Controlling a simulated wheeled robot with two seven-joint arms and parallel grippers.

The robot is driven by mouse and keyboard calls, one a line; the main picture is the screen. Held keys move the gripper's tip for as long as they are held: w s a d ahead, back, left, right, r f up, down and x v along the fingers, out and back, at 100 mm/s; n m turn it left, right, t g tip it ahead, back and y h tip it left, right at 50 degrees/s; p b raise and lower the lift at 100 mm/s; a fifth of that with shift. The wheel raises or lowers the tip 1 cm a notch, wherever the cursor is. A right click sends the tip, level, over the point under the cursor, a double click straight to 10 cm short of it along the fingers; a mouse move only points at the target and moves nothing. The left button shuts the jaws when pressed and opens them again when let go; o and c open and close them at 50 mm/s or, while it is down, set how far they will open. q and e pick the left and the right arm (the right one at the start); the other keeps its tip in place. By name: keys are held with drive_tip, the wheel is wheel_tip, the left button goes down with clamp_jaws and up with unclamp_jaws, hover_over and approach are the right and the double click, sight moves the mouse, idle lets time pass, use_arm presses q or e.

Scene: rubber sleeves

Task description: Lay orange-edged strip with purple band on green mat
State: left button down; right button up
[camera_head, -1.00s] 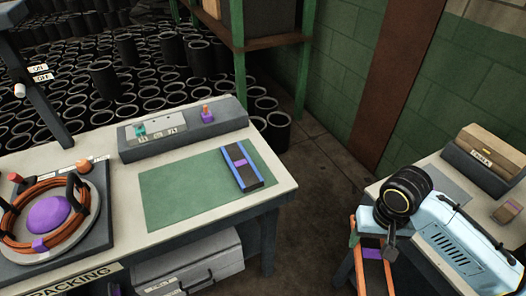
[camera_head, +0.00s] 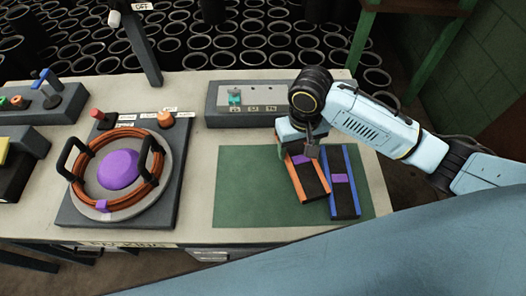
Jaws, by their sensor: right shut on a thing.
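The orange-edged strip (camera_head: 308,182) with its purple band (camera_head: 300,159) is over the green mat (camera_head: 246,195), slightly tilted in the picture. My right gripper (camera_head: 312,150) is shut on the strip near its far end; I cannot tell whether the strip touches the mat. A blue-edged strip (camera_head: 344,198) with a purple band lies on the mat just to the right, close beside the orange-edged one. My left gripper is not in view.
A round plate with coiled orange hose and a purple dome (camera_head: 119,169) stands left of the mat. A grey control box (camera_head: 240,100) is behind the mat. The mat's left part is clear. Many black sleeves (camera_head: 180,48) stand on the floor beyond.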

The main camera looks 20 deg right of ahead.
drive_tip(key=w+a+r+b, duration=0.1)
drive_tip(key=w+a+r, duration=0.1)
drive_tip(key=a, duration=0.3)
wheel_tip(320, 180, up, 3)
drive_tip(key=n+b, duration=0.1)
hover_over(258, 174)
wheel_tip(258, 174, down, 10)
drive_tip(key=shift+r+b, duration=0.1)
drive_tip(key=shift+b, duration=1.15)
drive_tip(key=shift+s, duration=0.1)
drive_tip(key=o, duration=0.8)
drive_tip(key=shift+o, duration=0.2)
